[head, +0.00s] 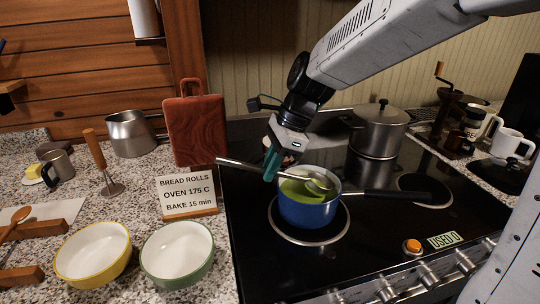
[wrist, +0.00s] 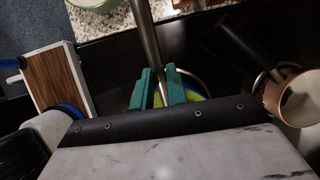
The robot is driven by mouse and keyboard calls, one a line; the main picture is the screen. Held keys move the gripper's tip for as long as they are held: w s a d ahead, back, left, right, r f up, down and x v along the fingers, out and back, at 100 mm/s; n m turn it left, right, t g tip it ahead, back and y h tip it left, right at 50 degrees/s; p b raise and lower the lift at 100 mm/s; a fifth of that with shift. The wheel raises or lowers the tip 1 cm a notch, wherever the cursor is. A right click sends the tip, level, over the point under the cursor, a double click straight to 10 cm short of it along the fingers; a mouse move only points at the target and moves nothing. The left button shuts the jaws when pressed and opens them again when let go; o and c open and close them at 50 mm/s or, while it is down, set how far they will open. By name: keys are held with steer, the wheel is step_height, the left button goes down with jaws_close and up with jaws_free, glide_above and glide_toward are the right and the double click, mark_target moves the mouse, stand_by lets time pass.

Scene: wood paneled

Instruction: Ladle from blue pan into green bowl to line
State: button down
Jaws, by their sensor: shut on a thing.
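The blue pan (head: 305,213) stands on a stove burner with yellow-green liquid (head: 297,190) in it. My gripper (head: 272,160), with teal fingers, is shut on the ladle's metal handle (head: 236,164). The ladle's bowl end (head: 319,184) is over or in the pan, at the liquid; how deep I cannot tell. In the wrist view the handle (wrist: 147,40) passes between the teal fingers (wrist: 158,90), with the pan's liquid partly hidden behind them. The green bowl (head: 178,280) stands on the counter left of the stove; its white inside looks empty, and I make out no line.
A yellow bowl (head: 93,280) stands left of the green bowl. A recipe sign (head: 187,192) and a red-brown cutting board (head: 195,130) stand behind. The pan's black handle (head: 395,196) points right. A lidded grey pot (head: 380,130) stands at the back of the stove.

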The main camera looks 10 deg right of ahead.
mark_target(260, 173)
step_height(260, 173, down, 2)
steer(key=shift+f, duration=0.15)
steer(key=shift+a+f+h, duration=0.15)
steer(key=shift+a+h, duration=0.6)
steer(key=shift+h, duration=0.45)
steer(key=shift+a+f+h, duration=0.3)
steer(key=shift+f+h, duration=0.15)
steer(key=shift+h, duration=0.45)
steer(key=shift+a+r+h, duration=0.1)
steer(key=shift+r+h, duration=0.15)
steer(key=shift+h, duration=0.15)
steer(key=shift+r, duration=3.5)
